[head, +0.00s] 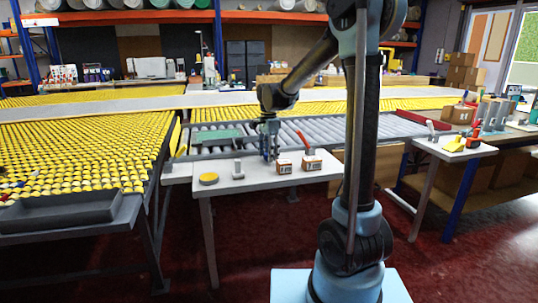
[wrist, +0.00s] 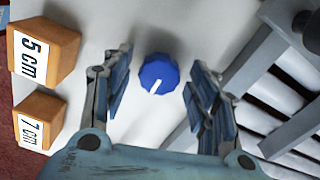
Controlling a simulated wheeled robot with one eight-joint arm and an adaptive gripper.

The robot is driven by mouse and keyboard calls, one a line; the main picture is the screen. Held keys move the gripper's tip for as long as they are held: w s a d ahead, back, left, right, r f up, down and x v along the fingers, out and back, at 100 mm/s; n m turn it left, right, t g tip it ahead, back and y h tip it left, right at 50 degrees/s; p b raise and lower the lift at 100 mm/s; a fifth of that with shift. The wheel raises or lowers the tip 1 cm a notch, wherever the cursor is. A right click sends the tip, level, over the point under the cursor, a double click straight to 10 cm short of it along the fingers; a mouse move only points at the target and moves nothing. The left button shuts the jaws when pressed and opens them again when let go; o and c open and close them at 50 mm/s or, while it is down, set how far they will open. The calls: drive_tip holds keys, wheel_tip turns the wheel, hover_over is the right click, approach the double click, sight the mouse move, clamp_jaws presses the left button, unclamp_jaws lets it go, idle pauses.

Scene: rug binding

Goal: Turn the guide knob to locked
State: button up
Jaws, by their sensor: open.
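The guide knob (wrist: 159,72) is round, blue and faceted, with a short white mark that points down and slightly left in the wrist view. It sits on a pale surface. My gripper (wrist: 160,62) is open, with one finger on each side of the knob and a visible gap on both sides. In the head view my gripper (head: 270,152) reaches down at the back of the small white table (head: 230,183), beside the roller conveyor. The knob cannot be made out there. No locked or unlocked label is readable.
Cardboard blocks marked 5 cm (wrist: 42,45) and 7 cm (wrist: 38,120) stand left of my gripper in the wrist view. The roller conveyor (wrist: 285,70) lies to the right. A yellow disc (head: 209,178) and a small grey piece (head: 238,169) sit on the white table.

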drive_tip(key=c, duration=1.1)
drive_tip(key=shift+o, duration=0.2)
drive_tip(key=shift+n, duration=0.4)
drive_tip(key=n, duration=0.3)
drive_tip(key=shift+n, duration=0.4)
drive_tip(key=n, duration=1.2)
drive_tip(key=shift+n, duration=0.3)
drive_tip(key=n, duration=0.6)
drive_tip(key=shift+w+n, duration=0.1)
drive_tip(key=shift+n, duration=0.3)
